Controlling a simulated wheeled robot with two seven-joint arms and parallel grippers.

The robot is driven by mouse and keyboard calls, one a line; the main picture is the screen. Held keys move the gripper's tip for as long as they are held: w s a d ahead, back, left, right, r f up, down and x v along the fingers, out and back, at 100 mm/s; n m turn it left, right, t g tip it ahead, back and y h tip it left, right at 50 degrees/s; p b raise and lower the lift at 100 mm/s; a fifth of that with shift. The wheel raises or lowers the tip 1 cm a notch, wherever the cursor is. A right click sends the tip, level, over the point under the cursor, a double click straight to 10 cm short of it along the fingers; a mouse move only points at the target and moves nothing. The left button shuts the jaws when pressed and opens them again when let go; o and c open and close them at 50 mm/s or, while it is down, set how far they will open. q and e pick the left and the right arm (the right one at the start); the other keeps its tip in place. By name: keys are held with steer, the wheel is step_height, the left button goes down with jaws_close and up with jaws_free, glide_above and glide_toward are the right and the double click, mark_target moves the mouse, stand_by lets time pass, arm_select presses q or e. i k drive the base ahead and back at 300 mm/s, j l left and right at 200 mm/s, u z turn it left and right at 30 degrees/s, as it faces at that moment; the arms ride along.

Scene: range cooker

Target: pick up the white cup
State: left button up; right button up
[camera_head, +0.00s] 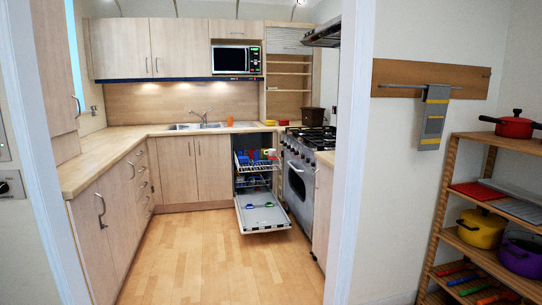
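I cannot clearly make out a white cup in the head view. An orange cup-like thing (229,121) stands on the back worktop right of the sink. An open dishwasher (262,218) has its door folded down and its racks showing. Its upper rack (257,165) holds several small blue, red and white items, too small to identify. Neither of my grippers is in view.
The wooden floor (200,256) is clear through the doorway. The range cooker (299,180) stands right of the dishwasher, whose lowered door juts into the floor space. Cabinets (112,215) line the left. A shelf (487,190) with pots stands at the near right.

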mark_target(270, 153)
steer(key=i+u, duration=0.25)
steer(key=i, duration=2.7)
steer(key=i+u, duration=0.2)
steer(key=i, duration=0.55)
steer(key=i+u, duration=0.2)
steer(key=i, duration=0.55)
steer(key=i+l+u, duration=0.2)
steer(key=i, duration=0.55)
steer(key=i+z, duration=0.3)
steer(key=i, duration=0.15)
steer(key=i+j+z, duration=0.15)
steer(key=i+z, duration=0.2)
steer(key=i+j+z, duration=0.3)
steer(key=i, duration=0.2)
